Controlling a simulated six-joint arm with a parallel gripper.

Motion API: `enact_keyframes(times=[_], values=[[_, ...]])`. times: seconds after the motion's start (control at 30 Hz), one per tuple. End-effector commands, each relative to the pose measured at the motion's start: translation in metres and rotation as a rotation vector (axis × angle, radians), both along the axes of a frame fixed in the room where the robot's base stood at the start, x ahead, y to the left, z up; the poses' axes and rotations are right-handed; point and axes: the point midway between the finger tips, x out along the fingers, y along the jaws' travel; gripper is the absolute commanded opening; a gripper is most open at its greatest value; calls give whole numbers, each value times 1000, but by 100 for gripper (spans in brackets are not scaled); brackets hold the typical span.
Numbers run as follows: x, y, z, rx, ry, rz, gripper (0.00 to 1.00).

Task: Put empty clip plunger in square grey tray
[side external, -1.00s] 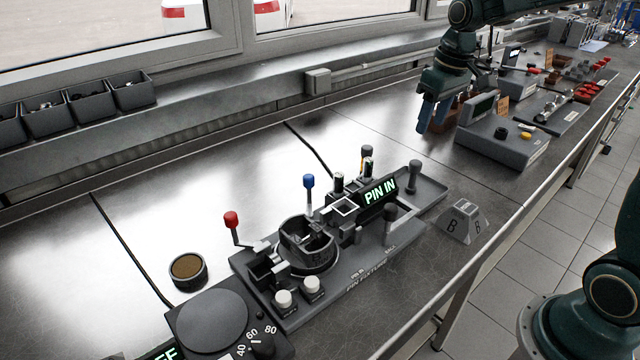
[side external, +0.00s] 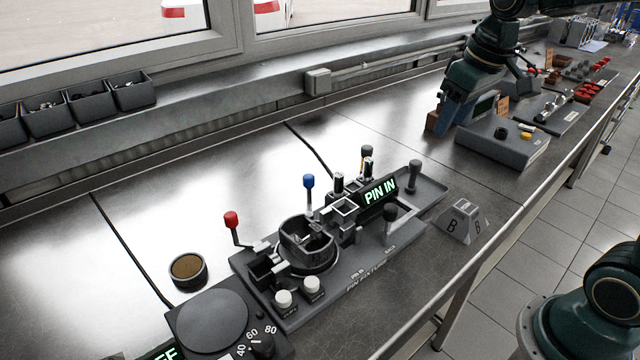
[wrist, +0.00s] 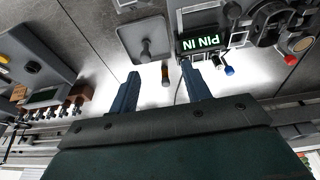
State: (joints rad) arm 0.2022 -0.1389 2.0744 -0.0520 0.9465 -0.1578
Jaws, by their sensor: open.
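My gripper (side external: 446,126) is open and empty above the bench, well behind the pin fixture (side external: 350,270). Its two blue fingers also show in the wrist view (wrist: 160,67). A dark-knobbed plunger (side external: 414,172) stands in the square grey tray (side external: 432,192) at the fixture's far right end. The tray (wrist: 128,35) also shows in the wrist view, with a plunger (wrist: 147,47) in it. Another dark-knobbed plunger (side external: 390,214) stands in front of the PIN IN display (side external: 380,191). A dark-topped piece (side external: 367,153) stands behind the display. I cannot tell which is the empty clip plunger.
Blue (side external: 308,181) and red (side external: 231,219) knobbed levers stand up from the fixture. A B-marked block (side external: 463,220) is at its right. A grey station (side external: 500,145) lies beside my gripper. The bench (side external: 385,120) between fixture and gripper is clear.

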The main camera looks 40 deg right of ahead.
Motion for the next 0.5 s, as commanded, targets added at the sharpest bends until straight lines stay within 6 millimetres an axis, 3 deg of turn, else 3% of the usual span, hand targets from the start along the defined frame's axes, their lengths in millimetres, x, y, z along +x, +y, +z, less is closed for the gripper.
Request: enact_keyframes(times=[0.23, 0.5], values=[[-52, 27, 12, -3, -82, 4, 48], [-107, 47, 9, 5, -165, 4, 48]])
